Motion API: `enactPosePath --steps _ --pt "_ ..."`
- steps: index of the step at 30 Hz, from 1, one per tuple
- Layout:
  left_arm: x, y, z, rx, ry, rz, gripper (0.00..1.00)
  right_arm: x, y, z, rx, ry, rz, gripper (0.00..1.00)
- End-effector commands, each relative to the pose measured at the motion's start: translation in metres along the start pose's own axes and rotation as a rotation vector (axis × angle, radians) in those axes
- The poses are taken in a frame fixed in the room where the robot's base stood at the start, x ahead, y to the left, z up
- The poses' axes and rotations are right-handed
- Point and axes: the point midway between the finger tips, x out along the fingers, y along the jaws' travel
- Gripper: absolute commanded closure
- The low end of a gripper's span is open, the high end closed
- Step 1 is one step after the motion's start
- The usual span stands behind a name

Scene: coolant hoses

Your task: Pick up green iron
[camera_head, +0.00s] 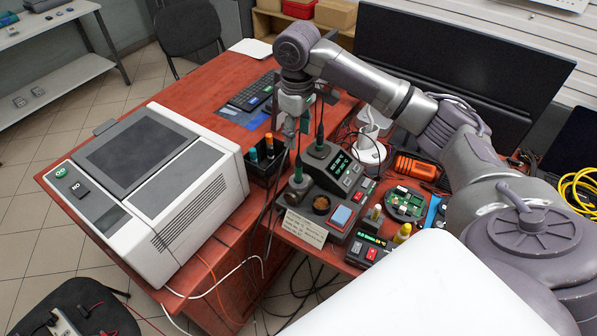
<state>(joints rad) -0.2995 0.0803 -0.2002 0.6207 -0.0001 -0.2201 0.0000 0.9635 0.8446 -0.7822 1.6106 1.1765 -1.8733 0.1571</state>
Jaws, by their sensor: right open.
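A soldering station (335,190) stands on the red desk. Two upright slim irons rise from its round grey-green holders. The green iron (305,121) seems to be the one with a teal handle, just right of my gripper's fingers; its lower part is thin and hard to make out. A darker iron (320,128) stands in the rear holder (319,149). My right gripper (292,132) points down from above, over the front holder (297,187). It is open, with its fingers close to the teal handle; whether they touch it cannot be told. My left gripper is out of view.
A white boxy machine (150,190) fills the desk's left side. A black box with orange and green handles (264,158) stands between it and the station. A multimeter (415,168), a circuit board (404,203) and a large monitor (455,75) are to the right. Cables hang in front.

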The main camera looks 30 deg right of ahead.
Motion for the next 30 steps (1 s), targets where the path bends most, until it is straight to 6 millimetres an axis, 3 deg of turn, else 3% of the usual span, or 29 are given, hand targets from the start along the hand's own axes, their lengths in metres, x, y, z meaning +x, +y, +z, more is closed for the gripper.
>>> enactPosePath --steps 10,19,25,30 --pt "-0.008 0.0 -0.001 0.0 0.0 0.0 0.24 0.064 -0.001 0.001 0.0 -0.003 -0.002 0.5" --pt "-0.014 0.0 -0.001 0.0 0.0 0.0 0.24 0.089 -0.001 0.001 -0.002 -0.002 0.0 0.5" --pt "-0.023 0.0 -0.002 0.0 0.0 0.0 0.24 0.119 0.0 0.003 0.0 -0.002 0.0 0.5" --pt "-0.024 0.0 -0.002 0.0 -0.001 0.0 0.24 0.132 0.0 0.003 -0.002 0.001 0.001 0.5"
